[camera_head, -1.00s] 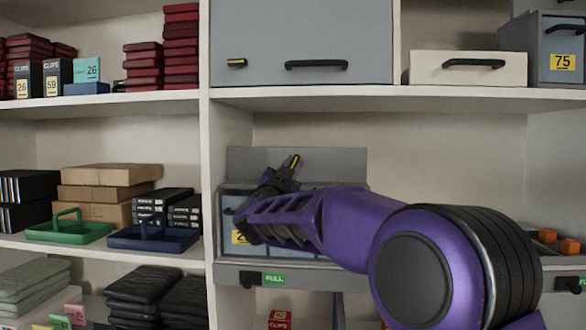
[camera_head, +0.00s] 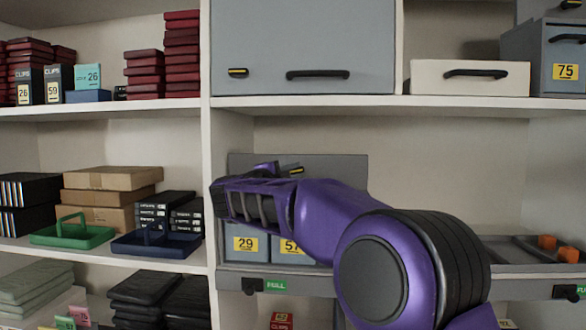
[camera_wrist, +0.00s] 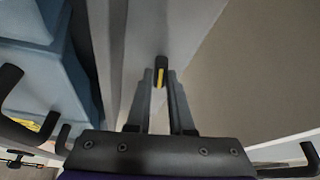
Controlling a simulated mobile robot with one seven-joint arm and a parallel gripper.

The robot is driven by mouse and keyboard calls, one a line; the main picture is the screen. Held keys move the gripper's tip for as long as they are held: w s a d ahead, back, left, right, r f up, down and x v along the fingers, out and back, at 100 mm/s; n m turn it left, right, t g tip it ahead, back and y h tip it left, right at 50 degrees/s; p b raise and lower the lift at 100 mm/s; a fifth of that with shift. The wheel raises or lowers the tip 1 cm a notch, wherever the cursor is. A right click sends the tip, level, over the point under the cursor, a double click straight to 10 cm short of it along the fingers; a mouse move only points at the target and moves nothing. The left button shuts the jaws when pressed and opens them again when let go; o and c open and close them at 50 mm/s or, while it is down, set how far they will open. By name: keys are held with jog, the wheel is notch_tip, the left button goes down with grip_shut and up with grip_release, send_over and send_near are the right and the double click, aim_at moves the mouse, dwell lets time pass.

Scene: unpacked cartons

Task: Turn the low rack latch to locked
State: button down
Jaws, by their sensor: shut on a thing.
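The low rack latch is a small black lever with a yellow stripe. In the wrist view the latch (camera_wrist: 160,70) lies between the two fingertips of my gripper (camera_wrist: 161,88), which is shut on it. In the head view the latch (camera_head: 296,171) shows in front of the grey back panel (camera_head: 335,168) of the low rack. Its visible end is close to level, tilted slightly up to the right. My purple wrist hides most of the gripper and the rest of the latch there.
Grey bins labelled 29 (camera_head: 245,244) and 57 (camera_head: 290,246) stand just below my wrist. Above is a grey cabinet (camera_head: 300,35) with its own yellow-striped latch (camera_head: 238,72). A white drawer (camera_head: 470,85) sits at upper right. The shelf space right of the rack is open.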

jog(key=shift+m+g+p, duration=0.4)
jog(key=shift+m, duration=0.6)
jog(key=c, duration=0.8)
grip_release()
jog(key=b+v, duration=0.1)
jog(key=v, duration=1.6)
jog(key=shift+s, duration=0.25)
jog(key=shift+w+a+r, duration=0.1)
jog(key=shift+a+r, duration=0.05)
